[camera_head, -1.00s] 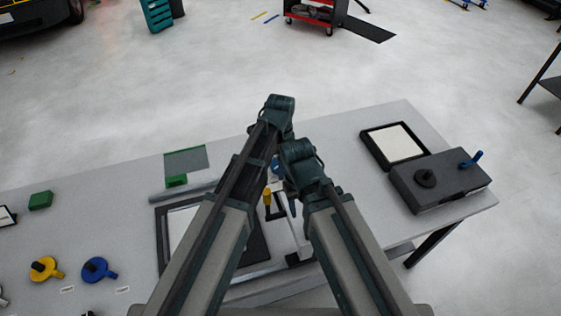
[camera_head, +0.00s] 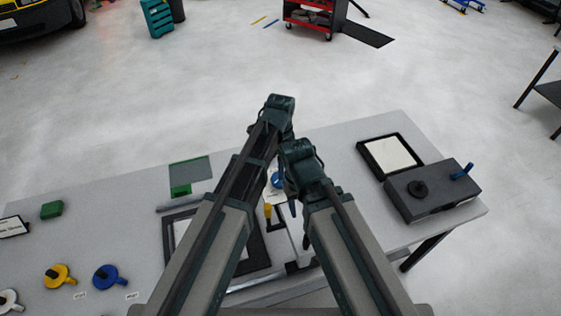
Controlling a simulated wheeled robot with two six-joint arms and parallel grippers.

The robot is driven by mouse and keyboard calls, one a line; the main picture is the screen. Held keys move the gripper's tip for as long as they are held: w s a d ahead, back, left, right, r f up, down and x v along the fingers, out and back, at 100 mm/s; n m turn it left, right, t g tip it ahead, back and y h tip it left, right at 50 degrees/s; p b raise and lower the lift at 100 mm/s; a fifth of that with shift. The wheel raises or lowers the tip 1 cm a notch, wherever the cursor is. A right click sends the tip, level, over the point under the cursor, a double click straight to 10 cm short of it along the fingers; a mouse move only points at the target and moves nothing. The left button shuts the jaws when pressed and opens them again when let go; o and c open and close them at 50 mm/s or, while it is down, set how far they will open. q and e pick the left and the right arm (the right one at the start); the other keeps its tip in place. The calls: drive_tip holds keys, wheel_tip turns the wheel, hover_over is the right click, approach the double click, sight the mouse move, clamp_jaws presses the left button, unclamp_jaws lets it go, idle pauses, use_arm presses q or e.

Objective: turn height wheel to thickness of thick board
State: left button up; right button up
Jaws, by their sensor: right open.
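My right gripper (camera_head: 298,212) points down over the middle of the table, small and partly hidden by its own arm. It is open. Beside it are a yellow-topped part (camera_head: 267,212) and a blue round part (camera_head: 278,180), which is partly covered by my arms. I cannot tell whether the gripper touches either. I cannot tell which part is the height wheel, and no thick board is clearly identifiable. My left gripper is hidden behind the arms.
A black-framed tray (camera_head: 371,146) with a white panel lies behind the dark box. The front right table edge is close to the box.

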wheel_tip(320, 180, up, 6)
drive_tip(key=p, duration=0.5)
drive_tip(key=shift+r, duration=0.15)
